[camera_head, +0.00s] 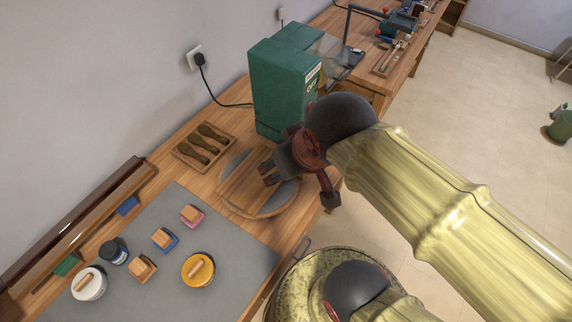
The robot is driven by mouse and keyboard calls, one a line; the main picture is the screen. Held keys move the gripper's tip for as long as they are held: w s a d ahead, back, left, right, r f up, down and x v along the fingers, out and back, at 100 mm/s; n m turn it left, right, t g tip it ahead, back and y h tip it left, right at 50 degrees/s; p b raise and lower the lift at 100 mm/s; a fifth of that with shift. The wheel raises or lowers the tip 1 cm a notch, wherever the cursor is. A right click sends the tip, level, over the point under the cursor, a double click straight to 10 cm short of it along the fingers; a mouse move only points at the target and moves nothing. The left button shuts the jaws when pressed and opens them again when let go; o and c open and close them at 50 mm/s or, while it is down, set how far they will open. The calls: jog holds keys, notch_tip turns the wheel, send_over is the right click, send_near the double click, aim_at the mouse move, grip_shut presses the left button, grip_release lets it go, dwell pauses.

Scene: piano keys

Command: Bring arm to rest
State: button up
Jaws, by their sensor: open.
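My arm comes in from the right, gold with a dark rounded joint. My gripper (267,174), dark grey with red parts, points left over the round grey plate (278,203). Its small dark fingers are apart. Light wooden strips (243,186), possibly piano keys, lie on the plate below and beside the fingers. I see nothing held between them. I cannot tell whether the fingertips touch the wood, and the gripper hides part of the plate.
A green machine (285,88) stands close behind my gripper. A tray (184,154) of dark wooden-handled tools lies to the left. The grey mat (228,262) holds small blocks, a yellow tin (189,276), a white tin (90,291) and a dark jar (107,255). Open floor (480,120) lies right.

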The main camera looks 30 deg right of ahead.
jog(key=shift+s+d, duration=0.1)
jog(key=shift+s, duration=0.05)
jog(key=shift+f+b, duration=0.9)
dwell(0.4)
